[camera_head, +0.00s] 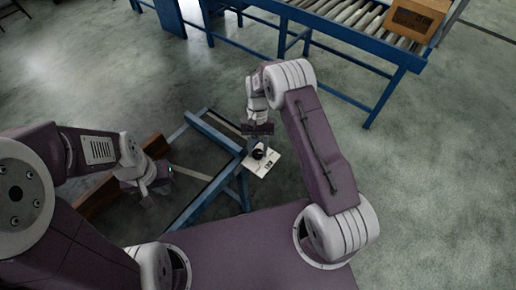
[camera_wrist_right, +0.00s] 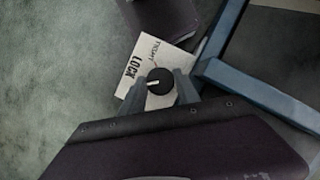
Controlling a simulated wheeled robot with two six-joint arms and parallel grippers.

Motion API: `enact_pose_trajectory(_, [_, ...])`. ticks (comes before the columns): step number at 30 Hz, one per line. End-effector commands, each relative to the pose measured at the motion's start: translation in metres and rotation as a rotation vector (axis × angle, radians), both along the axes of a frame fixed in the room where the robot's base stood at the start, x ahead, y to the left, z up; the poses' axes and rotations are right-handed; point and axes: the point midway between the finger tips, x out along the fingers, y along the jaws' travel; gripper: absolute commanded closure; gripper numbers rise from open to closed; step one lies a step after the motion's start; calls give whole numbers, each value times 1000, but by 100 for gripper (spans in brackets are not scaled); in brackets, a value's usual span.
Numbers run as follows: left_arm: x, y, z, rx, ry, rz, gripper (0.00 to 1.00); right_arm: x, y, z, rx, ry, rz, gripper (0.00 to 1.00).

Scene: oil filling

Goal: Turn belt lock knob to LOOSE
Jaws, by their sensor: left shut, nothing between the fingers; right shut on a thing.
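The belt lock knob (camera_wrist_right: 161,82) is a round black knob with a white pointer line, on a white label plate (camera_wrist_right: 152,50). The plate carries dark lettering; LOCK reads clearly, and another word near its far edge looks like TIGHT. The pointer line points to the left in the right wrist view. In the head view the knob (camera_head: 259,153) and plate (camera_head: 262,168) sit by the blue frame. My right gripper (camera_wrist_right: 160,88) has a finger on each side of the knob and is shut on it. My left gripper (camera_head: 148,191) is shut and empty, well left of the knob.
A blue metal frame (camera_head: 217,132) stands beside the plate. A brown beam (camera_head: 98,197) lies near my left gripper. A roller conveyor (camera_head: 345,15) with a cardboard box (camera_head: 413,18) stands at the back right. The grey floor at right is clear.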

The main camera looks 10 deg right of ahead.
Motion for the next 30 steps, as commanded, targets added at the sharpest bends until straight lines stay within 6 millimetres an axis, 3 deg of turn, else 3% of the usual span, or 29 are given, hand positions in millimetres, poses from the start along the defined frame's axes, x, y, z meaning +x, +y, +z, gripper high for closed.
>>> enact_pose_trajectory(10, [0, 0, 3, 0, 0, 0, 100, 0, 1, 0, 0, -1, 113, 100])
enact_pose_trajectory(25, [0, 0, 3, 0, 0, 0, 100, 0, 1, 0, 0, -1, 129, 100])
enact_pose_trajectory(26, [0, 0, 3, 0, 0, 0, 100, 0, 1, 0, 0, -1, 129, 60])
enact_pose_trajectory(28, [0, 0, 3, 0, 0, 0, 100, 0, 1, 0, 0, -1, 129, 42])
enact_pose_trajectory(30, [0, 0, 3, 0, 0, 0, 100, 0, 1, 0, 0, -1, 129, 42])
